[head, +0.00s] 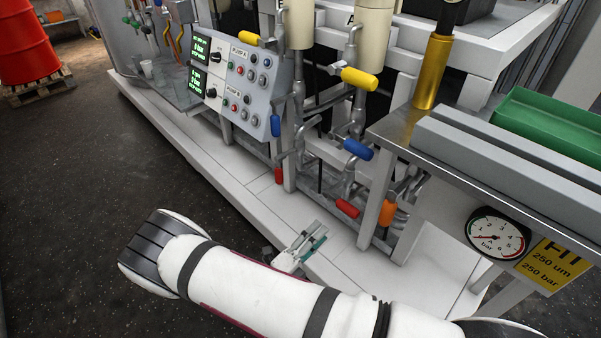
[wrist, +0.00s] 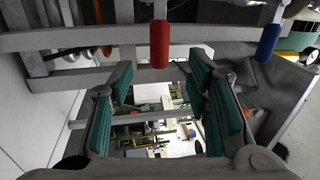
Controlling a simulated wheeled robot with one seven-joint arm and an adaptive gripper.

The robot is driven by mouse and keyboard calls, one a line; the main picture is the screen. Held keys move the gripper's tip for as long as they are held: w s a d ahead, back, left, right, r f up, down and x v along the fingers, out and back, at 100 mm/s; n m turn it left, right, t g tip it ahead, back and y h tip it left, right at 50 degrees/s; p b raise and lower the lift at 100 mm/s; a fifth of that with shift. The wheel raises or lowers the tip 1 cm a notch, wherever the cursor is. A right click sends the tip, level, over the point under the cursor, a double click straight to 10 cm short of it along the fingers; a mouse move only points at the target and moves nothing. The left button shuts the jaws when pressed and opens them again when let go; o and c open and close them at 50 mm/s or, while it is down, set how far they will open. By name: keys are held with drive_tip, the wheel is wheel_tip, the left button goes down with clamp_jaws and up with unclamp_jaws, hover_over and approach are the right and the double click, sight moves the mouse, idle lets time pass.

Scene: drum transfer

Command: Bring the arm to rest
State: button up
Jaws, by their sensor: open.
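My white arm (head: 250,283) stretches across the lower part of the head view, over the dark floor and the pale base ledge of the machine. My gripper (head: 312,238) shows partly behind the arm, in front of the piping. In the wrist view my gripper (wrist: 160,100) has its green-padded fingers spread wide apart, with nothing between them. A red valve handle (wrist: 160,45) hangs beyond the fingers there, apart from them. A blue handle (wrist: 268,42) is to its right.
Pipes with red (head: 347,208), blue (head: 357,149), orange (head: 388,213) and yellow (head: 360,78) handles stand behind the gripper. A control panel (head: 240,82) is at upper left. A metal table (head: 395,125) and pressure gauge (head: 497,233) are at right. Open floor (head: 75,160) lies left.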

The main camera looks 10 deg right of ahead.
drive_tip(key=s+d+r+m+g+y, duration=0.25)
drive_tip(key=r+m+g, duration=0.25)
drive_tip(key=r+m, duration=0.35)
drive_tip(key=s+d+r+m+g+y, duration=0.1)
drive_tip(key=s+d+r+m+g, duration=0.3)
drive_tip(key=r+m, duration=0.45)
drive_tip(key=s+d+r+m+g+y, duration=0.1)
drive_tip(key=s+r+m+g+y, duration=0.15)
drive_tip(key=r+m+g, duration=0.55)
drive_tip(key=s+a+r+m+t+y, duration=0.1)
drive_tip(key=s+r+m+t+y, duration=0.1)
drive_tip(key=s+r+m+y, duration=0.35)
drive_tip(key=s+r+m+t+y, duration=0.2)
drive_tip(key=s+m, duration=0.4)
drive_tip(key=s, duration=0.3)
drive_tip(key=s+a+r+m+t+y, duration=0.1)
drive_tip(key=s+r+m+t+y, duration=0.2)
drive_tip(key=s+m, duration=0.35)
wheel_tip(320, 180, up, 27)
drive_tip(key=t+p, duration=0.3)
drive_tip(key=p, duration=2.2)
drive_tip(key=shift+d+r, duration=0.2)
drive_tip(key=shift+d, duration=0.1)
